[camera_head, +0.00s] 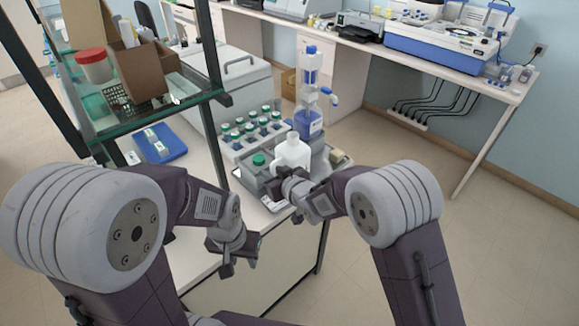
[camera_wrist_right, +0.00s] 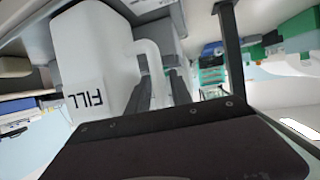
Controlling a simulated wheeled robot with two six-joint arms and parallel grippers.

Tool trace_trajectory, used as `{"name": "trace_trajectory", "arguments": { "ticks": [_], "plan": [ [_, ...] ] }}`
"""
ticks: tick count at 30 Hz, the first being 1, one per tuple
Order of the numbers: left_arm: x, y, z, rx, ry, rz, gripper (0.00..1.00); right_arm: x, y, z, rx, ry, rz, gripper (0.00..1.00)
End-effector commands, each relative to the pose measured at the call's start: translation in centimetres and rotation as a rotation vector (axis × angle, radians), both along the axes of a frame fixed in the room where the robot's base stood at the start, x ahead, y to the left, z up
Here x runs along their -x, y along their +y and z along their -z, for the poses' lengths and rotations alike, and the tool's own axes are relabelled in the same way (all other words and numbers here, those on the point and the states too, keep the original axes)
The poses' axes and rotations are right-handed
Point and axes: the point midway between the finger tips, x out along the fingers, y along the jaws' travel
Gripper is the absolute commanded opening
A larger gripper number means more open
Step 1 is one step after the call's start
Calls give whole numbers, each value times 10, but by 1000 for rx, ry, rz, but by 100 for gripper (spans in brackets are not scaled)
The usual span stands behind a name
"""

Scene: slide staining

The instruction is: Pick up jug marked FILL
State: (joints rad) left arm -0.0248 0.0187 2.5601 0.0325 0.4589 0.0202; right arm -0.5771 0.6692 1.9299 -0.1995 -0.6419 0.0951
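The white jug (camera_head: 292,154) stands upright on the tray at the end of the bench. In the right wrist view the jug (camera_wrist_right: 92,65) is close and fills the left side, with FILL in black on its body and its looped handle towards the gripper. My right gripper (camera_head: 287,190) is at the jug's near side. My left gripper (camera_head: 236,262) is lower, away from the jug, apparently open and empty.
A rack of green-capped bottles (camera_head: 250,130) stands behind the jug. A tall blue-and-white dispenser (camera_head: 310,95) stands close behind it at the right. A glass shelf (camera_head: 150,112) with a cardboard box (camera_head: 138,68) overhangs the left. The floor at the right is clear.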

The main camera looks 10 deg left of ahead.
Motion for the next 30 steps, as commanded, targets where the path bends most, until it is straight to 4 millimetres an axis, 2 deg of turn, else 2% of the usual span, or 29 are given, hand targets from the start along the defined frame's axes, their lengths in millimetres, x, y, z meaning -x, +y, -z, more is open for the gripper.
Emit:
{"name": "trace_trajectory", "arguments": {
  "ticks": [3, 10, 11, 13, 14, 30],
  "plan": [
    [0, 0, -3, 0, 0, 0, 36, -10, 9, 5, 0, 0, -1, 26],
    [0, 0, -2, 0, 0, 0, 36, -12, 11, 7, 0, 0, 0, 26],
    [0, 0, -2, 0, 0, 0, 36, -12, 11, 7, 0, 0, 0, 20],
    [0, 0, -2, 0, 0, 0, 36, -12, 10, 7, 0, 0, 0, 1],
    [0, 0, -2, 0, 0, 0, 36, -12, 10, 7, 0, 0, 0, 0],
    [0, 0, -2, 0, 0, 0, 36, -12, 10, 6, 0, 0, 0, 0]
  ]
}}
